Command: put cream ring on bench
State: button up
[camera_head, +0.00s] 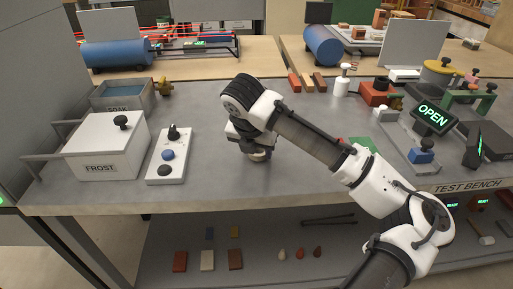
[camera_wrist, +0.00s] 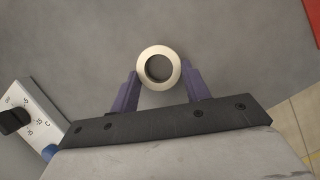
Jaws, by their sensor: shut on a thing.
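The cream ring (camera_wrist: 159,52) is a short round tube with a dark hollow middle, seen end-on in the wrist view. My gripper (camera_wrist: 159,84) is shut on it, with one purple finger on each side. The grey bench (camera_head: 215,185) lies under my gripper, and its bare top fills much of the wrist view (camera_wrist: 240,55). In the head view my gripper (camera_head: 258,154) is low over the middle of the bench, and my wrist largely hides the ring. I cannot tell whether the ring touches the bench.
Left of my gripper stand a white control box (camera_head: 168,155) with knobs, a white FROST box (camera_head: 105,148) and a SOAK tray (camera_head: 120,97). To the right are a green mat (camera_head: 365,144) and a fixture with an OPEN sign (camera_head: 432,117). The bench front by my gripper is clear.

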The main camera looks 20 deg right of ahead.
jog(key=shift+f, duration=0.2)
jog(key=o, duration=0.9)
jog(key=shift+o, duration=0.2)
jog(key=v, duration=1.2)
jog(key=shift+r, duration=0.25)
